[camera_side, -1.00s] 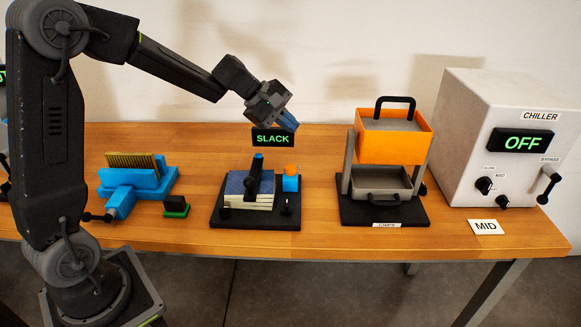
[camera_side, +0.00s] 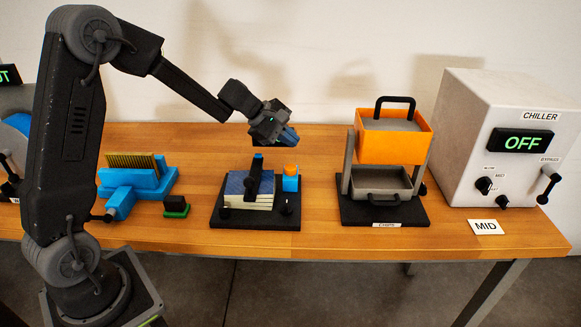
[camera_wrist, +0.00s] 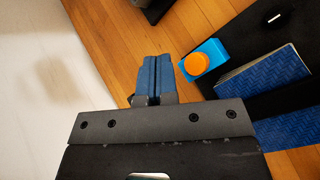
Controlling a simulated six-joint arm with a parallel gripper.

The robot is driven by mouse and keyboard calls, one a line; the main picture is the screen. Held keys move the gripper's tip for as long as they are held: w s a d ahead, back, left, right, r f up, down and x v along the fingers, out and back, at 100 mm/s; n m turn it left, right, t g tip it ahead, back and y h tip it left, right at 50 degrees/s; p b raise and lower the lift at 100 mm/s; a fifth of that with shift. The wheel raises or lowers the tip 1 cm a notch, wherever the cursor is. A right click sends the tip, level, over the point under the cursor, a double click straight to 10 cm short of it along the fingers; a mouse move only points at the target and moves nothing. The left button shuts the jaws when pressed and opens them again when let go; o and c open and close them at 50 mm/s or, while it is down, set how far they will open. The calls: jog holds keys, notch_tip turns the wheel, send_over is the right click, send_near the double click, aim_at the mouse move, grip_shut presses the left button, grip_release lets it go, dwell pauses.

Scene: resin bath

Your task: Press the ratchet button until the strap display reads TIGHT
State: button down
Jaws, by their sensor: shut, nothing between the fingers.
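The orange ratchet button (camera_side: 290,168) tops a blue block (camera_side: 291,184) at the right of the black strap base (camera_side: 230,221). The orange button also shows in the wrist view (camera_wrist: 196,64), right of my fingertips. My gripper (camera_side: 291,134) is shut and empty, above the button and apart from it. Its blue fingers are pressed together in the wrist view (camera_wrist: 155,75). A dark strap bar (camera_side: 253,183) crosses a stack with a blue top (camera_side: 236,183). The strap display is hidden behind my gripper in the side view, so its reading cannot be seen.
An orange bin on a stand (camera_side: 395,143) and the white chiller (camera_side: 465,130) reading OFF stand to the right. A blue fixture with a yellow comb (camera_side: 137,178) and a small black-and-green block (camera_side: 176,206) are to the left. Bare wood lies between these stations.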

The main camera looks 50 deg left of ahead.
aim_at(290, 168)
jog(key=shift+f, duration=2.45)
jog(key=shift+f, duration=0.1)
jog(key=shift+f, duration=0.3)
jog(key=shift+f, duration=0.6)
dwell(1.0)
jog(key=shift+r, duration=1)
jog(key=shift+r, duration=0.1)
jog(key=shift+r, duration=2.45)
